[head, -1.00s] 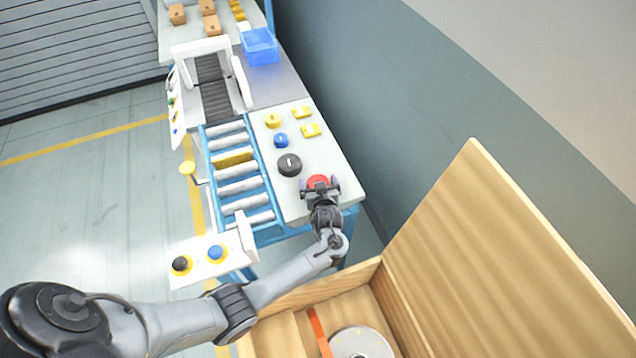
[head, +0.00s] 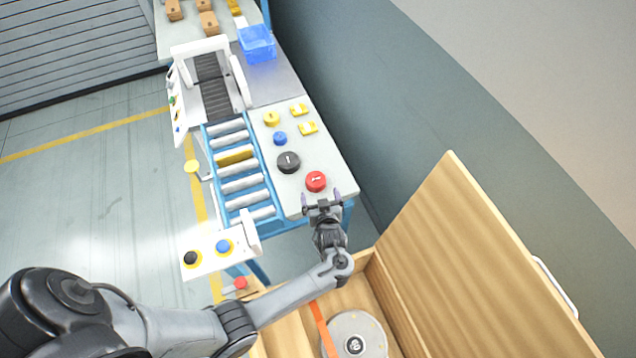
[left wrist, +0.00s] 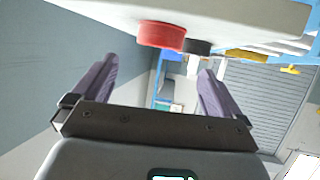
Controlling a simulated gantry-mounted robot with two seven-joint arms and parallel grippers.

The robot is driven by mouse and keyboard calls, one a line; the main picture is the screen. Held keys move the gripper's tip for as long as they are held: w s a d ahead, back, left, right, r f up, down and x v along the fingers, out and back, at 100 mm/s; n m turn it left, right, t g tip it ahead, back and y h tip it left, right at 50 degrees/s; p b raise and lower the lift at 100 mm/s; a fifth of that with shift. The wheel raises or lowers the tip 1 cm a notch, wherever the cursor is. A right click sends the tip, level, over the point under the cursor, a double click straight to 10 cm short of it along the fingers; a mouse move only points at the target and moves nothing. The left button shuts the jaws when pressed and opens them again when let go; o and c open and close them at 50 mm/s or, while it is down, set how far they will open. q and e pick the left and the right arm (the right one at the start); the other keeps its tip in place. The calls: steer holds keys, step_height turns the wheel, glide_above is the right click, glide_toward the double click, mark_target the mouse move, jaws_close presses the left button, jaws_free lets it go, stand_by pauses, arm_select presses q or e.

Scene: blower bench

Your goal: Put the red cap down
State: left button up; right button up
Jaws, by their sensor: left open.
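The red cap (head: 316,181) sits on the near end of the pale bench top (head: 328,159), beside a larger black cap (head: 288,162). My left gripper (head: 321,196) is open and empty, just on the near side of the red cap and apart from it. In the left wrist view the red cap (left wrist: 161,35) shows beyond the open fingers (left wrist: 155,85), resting on the bench surface, with the black cap (left wrist: 197,47) partly hidden behind it. My right gripper is not in view.
An open wooden crate (head: 292,335) stands in front, holding a grey disc. A blue bin (head: 257,45) is at the back.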

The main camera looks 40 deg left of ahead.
arm_select(q)
steer(key=s+d+r+m+g+h, duration=0.1)
steer(key=s+d+r+m+h, duration=0.1)
steer(key=s, duration=0.6)
steer(key=s+d+r+m+g+h, duration=0.2)
steer(key=s+r+m+h, duration=0.3)
steer(key=s, duration=0.4)
steer(key=s+d+r+m+g+h, duration=0.2)
steer(key=s+d+r+m+h, duration=0.1)
steer(key=s+r, duration=0.3)
steer(key=shift+s+d+r+m+p, duration=0.15)
steer(key=shift+s+d+m+p, duration=0.2)
steer(key=shift+s+d+m, duration=0.7)
steer(key=shift+s+a, duration=0.1)
steer(key=shift+a, duration=0.2)
